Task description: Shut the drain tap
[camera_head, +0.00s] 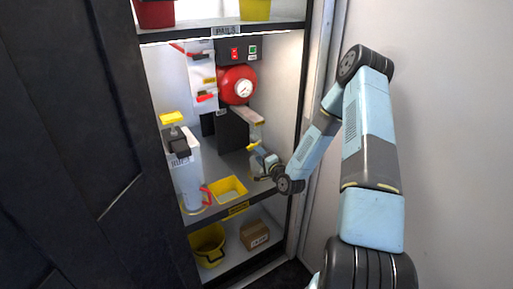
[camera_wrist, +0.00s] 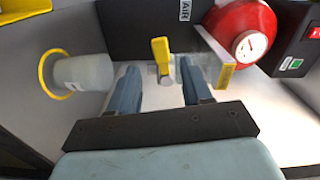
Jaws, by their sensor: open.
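A small tap with a yellow lever (camera_wrist: 161,50) and a metallic body shows in the wrist view, just past my fingertips and roughly midway between them. My gripper (camera_wrist: 159,72) is open, with one finger to each side of the tap body. I see no clear contact. In the head view my gripper (camera_head: 262,167) is inside the cabinet, just below a yellow lever (camera_head: 253,146) under a pale bracket. No label on this lever is readable, so I cannot confirm it is the drain tap. The tap's lower part is hard to make out.
A red round vessel with a gauge (camera_head: 238,86) is above the gripper. A yellow tray (camera_head: 228,188) and a white tank (camera_head: 186,170) with a red handle stand to the left. The cabinet's right post (camera_head: 303,130) is close to my arm.

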